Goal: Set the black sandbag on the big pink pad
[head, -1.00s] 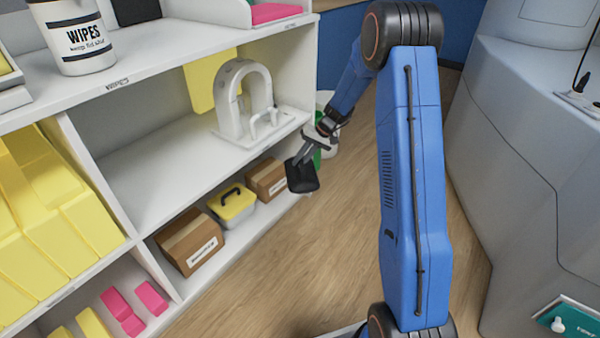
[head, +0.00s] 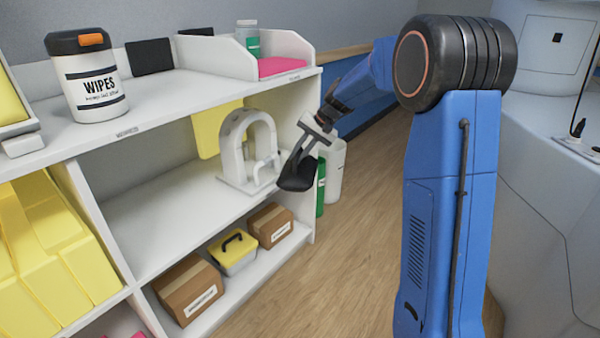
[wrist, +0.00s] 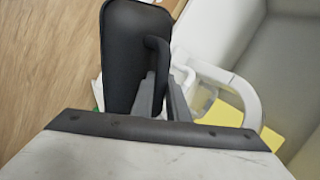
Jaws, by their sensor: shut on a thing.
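My gripper (head: 303,150) is shut on the black sandbag (head: 297,174) by its strap handle. The sandbag hangs tilted in front of the shelf unit's right end, in free air. In the wrist view the sandbag (wrist: 130,55) fills the upper middle, and its loop runs between the fingers of my gripper (wrist: 160,92). A flat pink pad (head: 280,66) lies in a white-walled bay at the right end of the top shelf, above and behind the sandbag. Small pink pieces (head: 125,327) show at the bottom left edge, mostly cut off.
A white arch-shaped coil (head: 247,150) stands on the middle shelf, close to the sandbag. The wipes tub (head: 90,85), a black block (head: 150,56) and a small bottle (head: 247,36) are on top. Boxes (head: 188,290) sit below. Green and white cylinders (head: 334,170) stand beyond the shelf end.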

